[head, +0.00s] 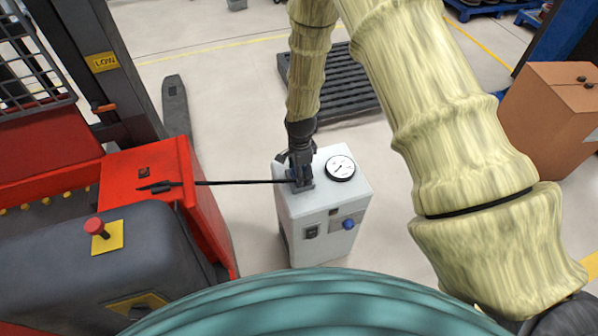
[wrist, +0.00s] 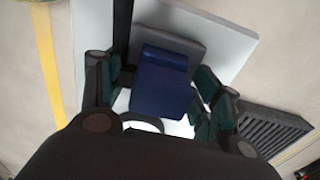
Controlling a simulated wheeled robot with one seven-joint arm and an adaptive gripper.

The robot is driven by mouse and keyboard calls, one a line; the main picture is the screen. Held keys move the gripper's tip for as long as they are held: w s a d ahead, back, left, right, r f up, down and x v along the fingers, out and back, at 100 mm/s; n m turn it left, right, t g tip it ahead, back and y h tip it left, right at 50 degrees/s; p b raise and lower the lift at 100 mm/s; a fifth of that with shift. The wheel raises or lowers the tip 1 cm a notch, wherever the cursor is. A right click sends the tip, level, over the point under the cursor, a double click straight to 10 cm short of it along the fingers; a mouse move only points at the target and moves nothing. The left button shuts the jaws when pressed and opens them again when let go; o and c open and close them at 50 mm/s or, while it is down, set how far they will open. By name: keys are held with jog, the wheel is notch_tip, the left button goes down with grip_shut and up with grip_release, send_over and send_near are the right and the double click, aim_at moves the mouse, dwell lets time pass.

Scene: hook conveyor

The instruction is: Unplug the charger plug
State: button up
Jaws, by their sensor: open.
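The charger is a white box (head: 325,215) standing on the floor in the middle of the head view. A blue plug (wrist: 163,85) sits on a dark grey plate (wrist: 178,38) on the box's top, seen in the wrist view. My gripper (head: 301,180) points down at the box top and mostly hides the plug in the head view. Its fingers are open, one on each side of the blue plug. I cannot tell whether they touch it. A black cable (head: 240,183) runs left from the plug area to the red truck.
A round gauge (head: 341,168) sits on the box top close to my gripper. A blue knob (head: 348,224) is on its front. The red truck (head: 150,160) stands left, a dark pallet (head: 345,85) behind and a cardboard box (head: 550,120) right. Floor between is clear.

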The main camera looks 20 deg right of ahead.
jog(key=c, duration=1.4)
jog(key=shift+o, duration=0.2)
jog(key=shift+r+p, duration=2)
jog(key=shift+r, duration=0.9)
jog(key=shift+r, duration=0.1)
